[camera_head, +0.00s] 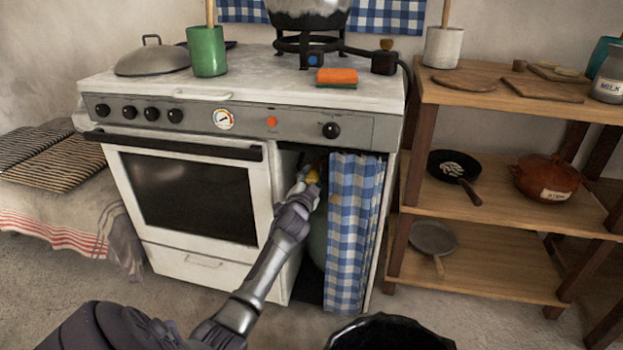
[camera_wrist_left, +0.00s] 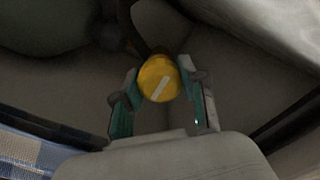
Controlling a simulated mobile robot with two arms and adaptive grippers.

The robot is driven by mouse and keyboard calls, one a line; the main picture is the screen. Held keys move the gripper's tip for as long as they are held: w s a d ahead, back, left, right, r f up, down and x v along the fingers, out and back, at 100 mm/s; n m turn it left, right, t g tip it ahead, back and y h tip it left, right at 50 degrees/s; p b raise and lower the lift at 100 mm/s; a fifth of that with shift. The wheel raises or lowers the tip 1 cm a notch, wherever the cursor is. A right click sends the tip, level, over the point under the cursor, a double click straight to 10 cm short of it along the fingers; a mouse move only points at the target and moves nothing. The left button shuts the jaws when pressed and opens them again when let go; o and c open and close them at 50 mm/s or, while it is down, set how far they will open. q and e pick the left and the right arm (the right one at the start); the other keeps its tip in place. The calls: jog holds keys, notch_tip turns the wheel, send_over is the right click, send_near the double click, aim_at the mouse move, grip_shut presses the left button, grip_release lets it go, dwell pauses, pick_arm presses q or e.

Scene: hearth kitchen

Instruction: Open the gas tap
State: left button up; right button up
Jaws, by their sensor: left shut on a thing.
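The gas tap is a round yellow knob with a pale stripe across its face; it shows in the left wrist view (camera_wrist_left: 160,80). It sits in the dark opening of the stove cabinet, where a bit of yellow shows in the head view (camera_head: 313,176). My left gripper (camera_head: 310,182) reaches into this opening beside the curtain. In the left wrist view its two fingers (camera_wrist_left: 161,92) are on either side of the knob, shut on it. A greenish gas bottle (camera_head: 317,238) shows partly behind the curtain. My right gripper is not in view.
A blue checked curtain (camera_head: 352,235) hangs close to the right of my left gripper. The white oven (camera_head: 190,190) is to its left. A black round container (camera_head: 390,335) stands on the floor in front. A wooden shelf (camera_head: 480,272) with pans stands to the right.

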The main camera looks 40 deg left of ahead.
pick_arm(q)
jog(key=o, duration=1.1)
jog(key=shift+o, duration=0.2)
jog(key=shift+s, duration=0.1)
jog(key=v, duration=1.2)
